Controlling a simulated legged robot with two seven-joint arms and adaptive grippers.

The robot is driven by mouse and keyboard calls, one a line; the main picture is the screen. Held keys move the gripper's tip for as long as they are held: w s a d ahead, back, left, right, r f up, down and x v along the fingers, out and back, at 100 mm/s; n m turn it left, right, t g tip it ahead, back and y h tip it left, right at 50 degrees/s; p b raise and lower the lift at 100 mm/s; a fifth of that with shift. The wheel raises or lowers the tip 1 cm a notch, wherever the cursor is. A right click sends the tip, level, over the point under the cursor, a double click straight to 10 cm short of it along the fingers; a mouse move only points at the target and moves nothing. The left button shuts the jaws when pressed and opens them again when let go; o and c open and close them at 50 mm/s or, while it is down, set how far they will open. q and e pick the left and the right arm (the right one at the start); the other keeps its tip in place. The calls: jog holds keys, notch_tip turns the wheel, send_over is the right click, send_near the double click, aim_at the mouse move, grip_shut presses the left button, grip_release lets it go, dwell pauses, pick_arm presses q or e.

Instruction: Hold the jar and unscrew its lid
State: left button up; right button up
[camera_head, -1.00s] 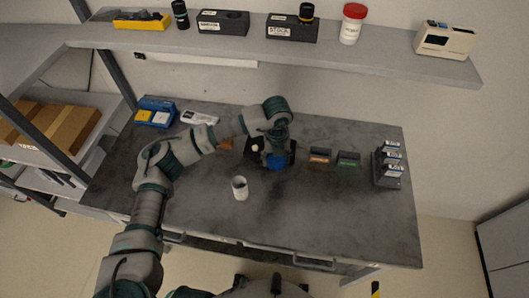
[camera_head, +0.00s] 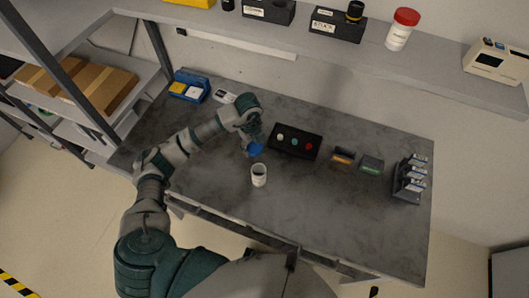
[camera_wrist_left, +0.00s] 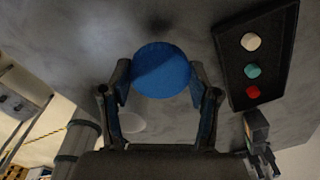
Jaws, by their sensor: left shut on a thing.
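A white, open-topped jar (camera_head: 259,175) stands upright on the grey table. My left gripper (camera_head: 252,146) is just behind the jar in the head view. It is shut on a round blue lid (camera_head: 255,150), apart from the jar. In the left wrist view the blue lid (camera_wrist_left: 162,70) sits between the two fingertips. A pale round shape, faint, shows below it there; I cannot tell whether it is the jar. My right gripper is not in view.
A black tray (camera_head: 283,151) with white, teal and red caps lies right of my left gripper. A red-lidded white bottle (camera_head: 399,36) is on the shelf. The table's front right is clear.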

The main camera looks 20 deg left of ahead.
pick_arm(q)
send_over(256, 159)
notch_tip(256, 159, down, 4)
jog(key=shift+d+f, duration=0.1)
jog(key=shift+f, duration=0.1)
jog(key=f, duration=0.3)
jog(key=shift+s+a, duration=0.1)
jog(key=shift+a, duration=0.2)
jog(key=o, duration=1.3)
jog(key=shift+d, duration=0.2)
jog(key=shift+r, duration=0.35)
jog(key=r, duration=1.1)
jog(key=shift+s+a+r, duration=0.1)
jog(key=shift+a+r, duration=0.05)
jog(key=shift+a, duration=0.1)
